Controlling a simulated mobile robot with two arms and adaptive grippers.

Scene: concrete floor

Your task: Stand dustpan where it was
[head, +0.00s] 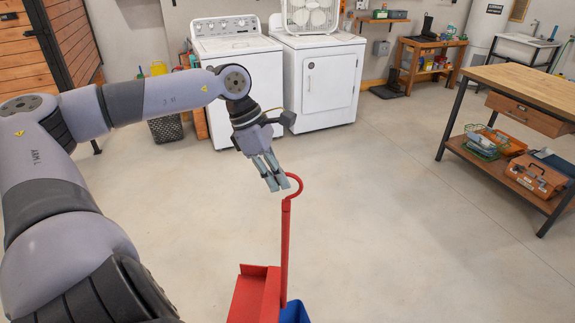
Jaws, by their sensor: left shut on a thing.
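The red dustpan (285,240) is in the lower middle of the head view. Its long handle is roughly upright, with a hooked top, and its pan (255,295) is cut off by the bottom edge. My left gripper (276,184) reaches down from the upper left. Its fingers are shut on the dustpan at the hooked top of the handle. The foot of the dustpan is out of view, so I cannot tell whether it touches the floor. My right gripper is not in view.
A blue object (295,312) shows beside the pan at the bottom edge. A washer (240,90) and dryer (325,85) stand at the back. A wooden workbench (520,85) with toolboxes is at right. The concrete floor (385,220) between is clear.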

